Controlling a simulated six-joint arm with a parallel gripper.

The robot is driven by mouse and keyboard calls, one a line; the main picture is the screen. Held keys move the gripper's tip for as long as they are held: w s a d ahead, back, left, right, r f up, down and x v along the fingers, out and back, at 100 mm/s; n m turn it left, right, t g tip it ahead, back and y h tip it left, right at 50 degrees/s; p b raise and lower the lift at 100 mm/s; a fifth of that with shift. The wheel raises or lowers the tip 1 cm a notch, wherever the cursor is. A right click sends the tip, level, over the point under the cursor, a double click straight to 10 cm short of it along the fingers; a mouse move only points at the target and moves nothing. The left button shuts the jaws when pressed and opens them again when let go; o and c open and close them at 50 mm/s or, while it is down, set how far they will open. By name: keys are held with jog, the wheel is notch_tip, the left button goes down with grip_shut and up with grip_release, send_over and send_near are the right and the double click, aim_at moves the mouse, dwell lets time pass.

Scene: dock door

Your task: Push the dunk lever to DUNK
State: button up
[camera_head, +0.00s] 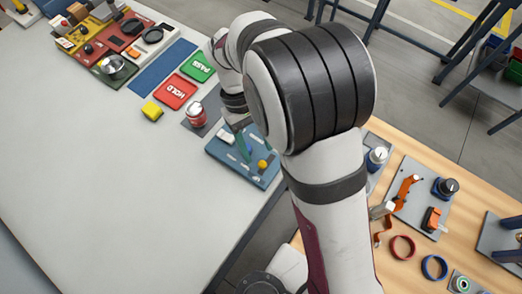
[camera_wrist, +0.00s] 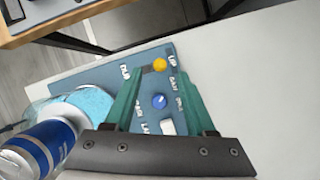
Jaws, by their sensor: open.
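A blue panel (camera_head: 218,150) lies at the right edge of the grey table, partly hidden by my arm in the head view. The dunk lever's yellow ball knob (camera_head: 262,164) shows there. In the wrist view the yellow knob (camera_wrist: 159,64) is beside the UP label, apart from the DUNK-side label (camera_wrist: 125,72) to its left. A dark slot runs between them. My gripper (camera_wrist: 162,72) is open, its two green fingers reaching over the panel with the knob seen between their tips. I cannot tell whether they touch it. In the head view the fingers (camera_head: 243,145) hang over the panel.
A blue round knob (camera_wrist: 160,101) and white switches share the panel. In the wrist view a blue can (camera_wrist: 42,145) stands close at left. The grey tabletop is largely clear.

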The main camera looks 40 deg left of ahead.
aim_at(262, 161)
jog(key=shift+x, duration=2)
grip_shut()
jog(key=shift+w, duration=0.1)
